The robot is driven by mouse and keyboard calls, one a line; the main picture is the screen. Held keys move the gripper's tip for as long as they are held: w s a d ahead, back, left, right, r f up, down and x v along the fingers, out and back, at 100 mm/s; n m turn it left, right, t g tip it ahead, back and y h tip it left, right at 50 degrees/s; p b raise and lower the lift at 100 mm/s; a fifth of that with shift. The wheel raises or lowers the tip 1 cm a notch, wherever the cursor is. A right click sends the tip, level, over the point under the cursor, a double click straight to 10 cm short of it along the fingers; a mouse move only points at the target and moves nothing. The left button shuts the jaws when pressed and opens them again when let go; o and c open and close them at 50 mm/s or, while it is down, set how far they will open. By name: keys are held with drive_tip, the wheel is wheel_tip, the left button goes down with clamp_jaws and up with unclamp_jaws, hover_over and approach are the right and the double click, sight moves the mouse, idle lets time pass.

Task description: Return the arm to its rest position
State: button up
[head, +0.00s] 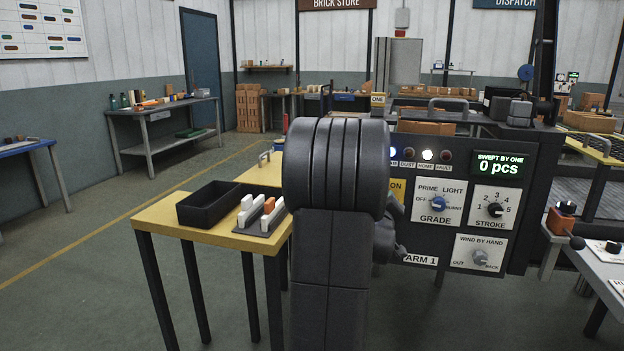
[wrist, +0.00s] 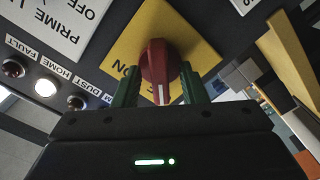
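In the wrist view my gripper (wrist: 160,88) points at the control panel, with its two green fingers apart on either side of a red rotary knob (wrist: 159,62). The knob sits on a yellow plate (wrist: 203,42) and has a white pointer line. Small gaps seem to show between the fingers and the lower part of the knob, so the fingers look open; contact near the tips is hard to judge. In the head view my arm stands upright in front of the panel and hides the knob and my gripper. Only an edge of the yellow plate (head: 397,188) shows there.
The panel holds a grade dial (head: 437,202), a stroke dial (head: 494,210), a hand-wind dial (head: 480,257) and a display (head: 500,164) reading 0 pcs. A yellow table (head: 165,220) at left bears a black tray (head: 210,203) and a block rack (head: 260,222). Floor at far left is clear.

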drive_tip(key=shift+s, duration=0.1)
drive_tip(key=v, duration=1.3)
drive_tip(key=w+d+m+p, duration=0.3)
drive_tip(key=w+m, duration=0.6)
drive_tip(key=w, duration=0.3)
drive_tip(key=shift+w+d+p, duration=0.3)
drive_tip(key=shift+w+p, duration=0.05)
drive_tip(key=shift+p, duration=0.1)
drive_tip(key=shift+m, duration=0.3)
